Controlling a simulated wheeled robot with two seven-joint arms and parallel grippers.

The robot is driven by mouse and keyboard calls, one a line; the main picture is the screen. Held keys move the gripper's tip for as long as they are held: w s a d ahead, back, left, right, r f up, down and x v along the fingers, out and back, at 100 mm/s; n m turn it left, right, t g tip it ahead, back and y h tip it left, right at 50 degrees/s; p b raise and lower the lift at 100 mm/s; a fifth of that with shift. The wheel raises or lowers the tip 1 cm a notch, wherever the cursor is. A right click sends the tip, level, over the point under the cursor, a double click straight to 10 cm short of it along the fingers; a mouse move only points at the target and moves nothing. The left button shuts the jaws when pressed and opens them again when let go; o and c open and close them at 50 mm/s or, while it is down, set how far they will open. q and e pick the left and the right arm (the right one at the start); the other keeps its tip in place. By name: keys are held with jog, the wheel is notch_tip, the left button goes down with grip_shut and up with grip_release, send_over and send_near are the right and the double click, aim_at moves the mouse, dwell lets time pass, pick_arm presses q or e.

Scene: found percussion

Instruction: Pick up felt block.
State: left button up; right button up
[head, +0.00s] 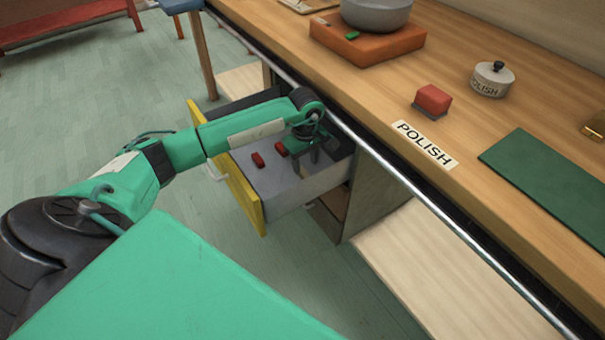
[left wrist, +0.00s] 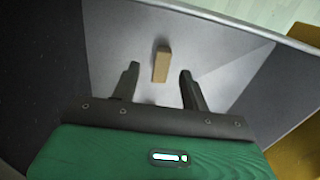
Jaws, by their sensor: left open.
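A small tan block (left wrist: 161,64), which looks like the felt block, lies on the grey floor of the open drawer (head: 285,190). In the left wrist view it shows between and just beyond the tips of my left gripper (left wrist: 159,72), which is open and empty. In the head view my left gripper (head: 321,153) points down into the drawer's right part, and the tan block cannot be made out there. Contact between fingers and block is not visible. My right gripper is not in view.
Two small red pieces (head: 258,160) (head: 281,149) show in the drawer. The drawer has a yellow front (head: 238,187). The wooden bench (head: 350,80) with a metal edge rail overhangs it, bearing a red block (head: 433,100), a POLISH tin (head: 492,79) and a green mat (head: 560,180).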

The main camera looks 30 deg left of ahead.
aim_at(303, 172)
pick_arm(q)
jog(key=f, duration=0.4)
jog(key=shift+a, duration=0.25)
jog(key=shift+s, duration=0.1)
grip_shut()
